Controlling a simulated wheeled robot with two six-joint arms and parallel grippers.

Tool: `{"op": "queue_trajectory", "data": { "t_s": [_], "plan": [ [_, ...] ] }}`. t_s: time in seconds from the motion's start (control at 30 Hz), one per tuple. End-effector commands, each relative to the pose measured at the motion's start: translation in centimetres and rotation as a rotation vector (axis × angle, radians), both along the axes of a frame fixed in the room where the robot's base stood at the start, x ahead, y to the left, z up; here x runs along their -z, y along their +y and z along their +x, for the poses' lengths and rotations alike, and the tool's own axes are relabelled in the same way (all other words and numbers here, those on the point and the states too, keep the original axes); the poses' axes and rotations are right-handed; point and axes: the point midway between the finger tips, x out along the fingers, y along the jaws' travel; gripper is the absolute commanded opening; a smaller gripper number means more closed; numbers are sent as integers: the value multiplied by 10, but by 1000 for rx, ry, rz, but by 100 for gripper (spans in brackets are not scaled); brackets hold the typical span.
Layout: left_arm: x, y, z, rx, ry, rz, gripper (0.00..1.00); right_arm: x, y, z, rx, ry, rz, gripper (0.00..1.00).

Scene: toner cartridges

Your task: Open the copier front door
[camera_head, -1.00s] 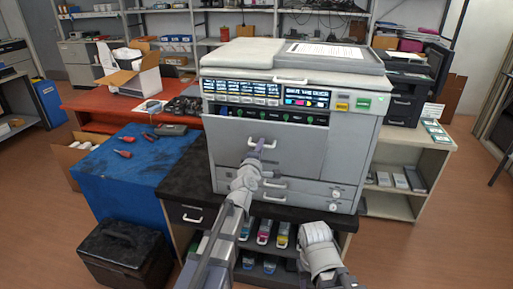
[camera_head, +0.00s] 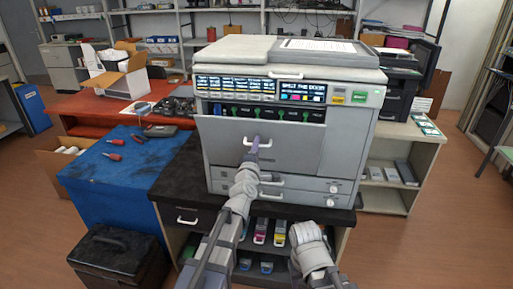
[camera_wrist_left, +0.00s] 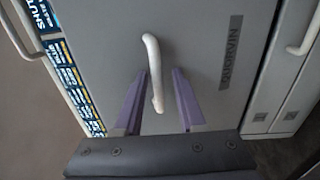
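The copier (camera_head: 355,150) is a large light-grey machine on a dark-topped stand. Its grey front door (camera_head: 225,140) carries a white bar handle (camera_head: 265,144). A strip of slots with green marks shows above the door's top edge, and the door looks tilted slightly outward. My left gripper (camera_head: 251,152) is at the handle. In the left wrist view, the handle (camera_wrist_left: 152,65) stands between the two purple fingers of my left gripper (camera_wrist_left: 161,72). Gaps show on both sides, so it is open. My right arm is at the lower right of the head view; its gripper is not visible.
Two drawers with white handles sit below the door. The stand (camera_head: 175,190) holds coloured cartridges (camera_head: 261,231) on its shelves. A blue-covered table (camera_head: 105,185) stands left, with a black case (camera_head: 118,262) in front. A low shelf (camera_head: 385,200) stands right.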

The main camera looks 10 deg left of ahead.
Motion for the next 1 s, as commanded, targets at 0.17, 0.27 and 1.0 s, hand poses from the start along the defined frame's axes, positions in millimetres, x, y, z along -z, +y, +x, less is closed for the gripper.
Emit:
{"op": "queue_trajectory", "data": {
  "t_s": [0.17, 0.27, 1.0],
  "plan": [
    [0, 0, 0, -1, -1, 0, 63, 0, 0, 0, 0, 0, 0, 50],
    [0, 0, 0, -1, -1, 0, 74, 0, 0, 0, 0, 0, 0, 50],
    [23, 5, -62, -2, -1, 0, 75, 23, 0, 0, 0, 0, 0, 50]
  ]
}}
